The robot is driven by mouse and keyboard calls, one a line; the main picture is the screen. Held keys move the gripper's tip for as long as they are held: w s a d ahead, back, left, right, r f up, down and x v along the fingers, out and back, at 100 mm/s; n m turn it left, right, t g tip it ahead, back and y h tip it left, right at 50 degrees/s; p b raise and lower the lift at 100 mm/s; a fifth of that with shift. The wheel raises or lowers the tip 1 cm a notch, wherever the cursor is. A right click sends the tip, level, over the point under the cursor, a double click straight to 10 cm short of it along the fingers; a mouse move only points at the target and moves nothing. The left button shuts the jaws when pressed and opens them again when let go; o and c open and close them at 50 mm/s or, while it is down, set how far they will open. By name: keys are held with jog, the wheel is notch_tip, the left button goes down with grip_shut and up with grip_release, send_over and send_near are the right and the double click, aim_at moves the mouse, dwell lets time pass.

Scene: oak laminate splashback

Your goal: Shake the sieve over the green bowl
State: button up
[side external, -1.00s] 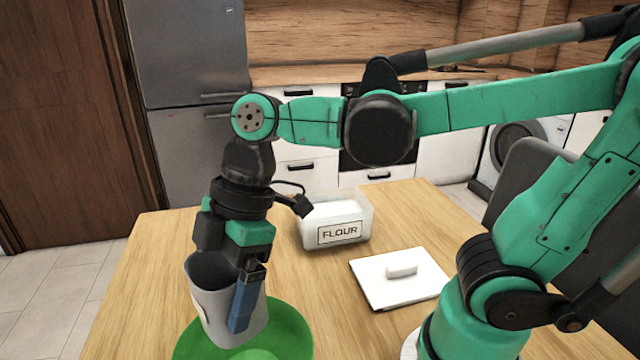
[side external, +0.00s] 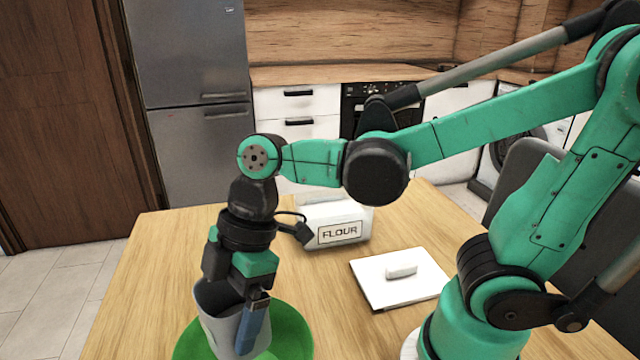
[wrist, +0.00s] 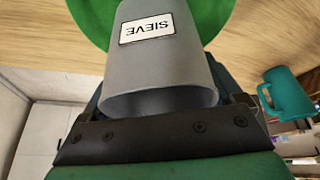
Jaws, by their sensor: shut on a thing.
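The sieve (side external: 214,322) is a grey cup; its SIEVE label shows in the wrist view, where the sieve (wrist: 160,65) fills the middle. My gripper (side external: 236,318) is shut on it, with a blue finger along its near right side. The green bowl (side external: 292,330) is on the table, directly below and behind the sieve in the side view; it also shows in the wrist view (wrist: 88,14). The sieve hangs slightly tilted low over the bowl. The bowl's inside is mostly hidden, and I cannot tell whether they touch.
A white container (side external: 338,232) labelled FLOUR stands behind the bowl on the wooden table (side external: 150,290). A white lid with a handle (side external: 400,278) lies to the right. A teal mug (wrist: 288,93) shows at the right of the wrist view. The table's left part is clear.

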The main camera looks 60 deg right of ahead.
aim_at(202, 307)
jog(key=shift+d, duration=0.75)
jog(key=shift+a, duration=1.65)
jog(key=shift+r, duration=2.55)
